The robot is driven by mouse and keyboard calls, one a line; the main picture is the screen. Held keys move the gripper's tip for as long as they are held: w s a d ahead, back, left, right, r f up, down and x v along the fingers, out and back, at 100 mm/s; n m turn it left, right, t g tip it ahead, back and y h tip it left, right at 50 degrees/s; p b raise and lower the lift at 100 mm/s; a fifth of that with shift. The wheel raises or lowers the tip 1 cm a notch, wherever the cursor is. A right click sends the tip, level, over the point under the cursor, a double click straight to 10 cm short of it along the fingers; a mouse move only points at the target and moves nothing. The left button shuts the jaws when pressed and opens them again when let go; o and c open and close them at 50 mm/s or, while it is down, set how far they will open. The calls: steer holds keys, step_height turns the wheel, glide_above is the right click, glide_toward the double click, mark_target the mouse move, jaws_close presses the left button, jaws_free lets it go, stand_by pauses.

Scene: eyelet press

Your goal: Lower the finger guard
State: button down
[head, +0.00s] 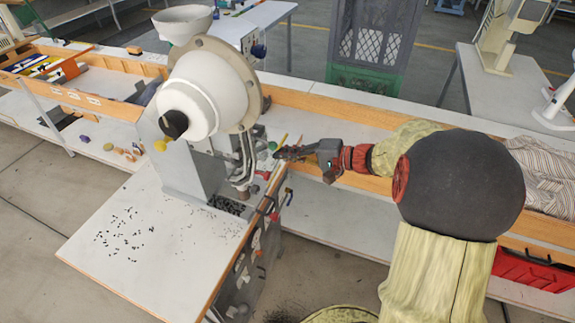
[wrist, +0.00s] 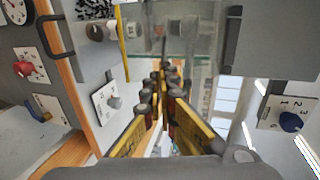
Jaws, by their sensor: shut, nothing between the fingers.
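The eyelet press (head: 205,90) stands on a white-topped bench, with a round white housing and a hopper on top. My gripper (head: 281,153) is to the right of the press's lower column, fingers pointing left towards it. In the wrist view the gripper (wrist: 164,78) is shut and empty, with its tips close together. A clear panel with a greenish edge, probably the finger guard (wrist: 190,45), shows just beyond the tips. I cannot tell whether the tips touch it. In the head view I cannot make out the guard.
In the wrist view, a grey knob (wrist: 114,102) and a red knob (wrist: 23,68) are on the left and a blue knob (wrist: 290,121) on the right. Small dark eyelets (head: 120,232) lie scattered on the white bench top (head: 150,275). A green-based crate (head: 372,80) stands behind.

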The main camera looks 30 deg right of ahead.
steer(key=shift+w+a+f+t+y+b, duration=0.45)
steer(key=shift+w+f+t+y+b, duration=0.25)
steer(key=shift+b, duration=1.2)
steer(key=shift+w+a+b, duration=0.25)
steer(key=shift+a+b, duration=0.05)
steer(key=shift+b, duration=0.45)
steer(key=shift+w+a, duration=0.1)
